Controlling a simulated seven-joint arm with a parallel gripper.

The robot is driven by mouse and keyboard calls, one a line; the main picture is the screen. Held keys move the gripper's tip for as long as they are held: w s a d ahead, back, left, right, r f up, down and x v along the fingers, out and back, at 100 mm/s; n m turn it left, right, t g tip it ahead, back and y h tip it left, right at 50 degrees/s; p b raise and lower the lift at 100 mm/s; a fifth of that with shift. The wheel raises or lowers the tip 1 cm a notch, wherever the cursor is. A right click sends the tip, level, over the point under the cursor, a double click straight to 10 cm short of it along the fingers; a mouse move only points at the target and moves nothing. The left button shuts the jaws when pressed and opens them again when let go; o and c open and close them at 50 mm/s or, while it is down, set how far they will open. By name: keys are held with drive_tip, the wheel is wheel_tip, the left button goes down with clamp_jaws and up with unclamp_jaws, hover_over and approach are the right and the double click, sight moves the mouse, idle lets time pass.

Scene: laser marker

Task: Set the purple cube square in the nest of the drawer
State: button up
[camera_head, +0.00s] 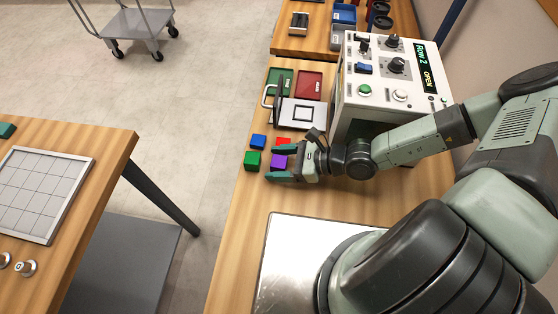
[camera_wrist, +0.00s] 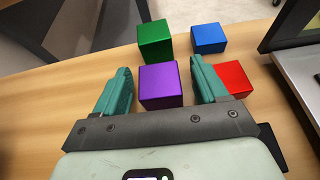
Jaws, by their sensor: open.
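The purple cube (camera_head: 278,161) stands on the wooden table. In the wrist view the purple cube (camera_wrist: 160,86) sits between the two teal fingers of my gripper (camera_wrist: 160,90), with a small gap at the right finger; contact at the left finger is hard to tell. My gripper (camera_head: 283,163) is open and low over the table. The drawer (camera_head: 299,114) is pulled out from the white machine, and its pale floor bears a dark square outline, the nest (camera_head: 304,114). The nest looks empty.
A green cube (camera_head: 252,159), a blue cube (camera_head: 258,142) and a red cube (camera_head: 283,143) stand close around the purple one. The white machine (camera_head: 380,85) has a display reading "Row 2 OPEN". Green (camera_head: 281,82) and red (camera_head: 309,85) trays lie beyond the drawer.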

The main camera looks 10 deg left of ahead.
drive_tip(key=v, duration=1)
drive_tip(key=shift+s+d+r, duration=0.1)
drive_tip(key=shift+s+d, duration=0.05)
drive_tip(key=shift+d, duration=0.25)
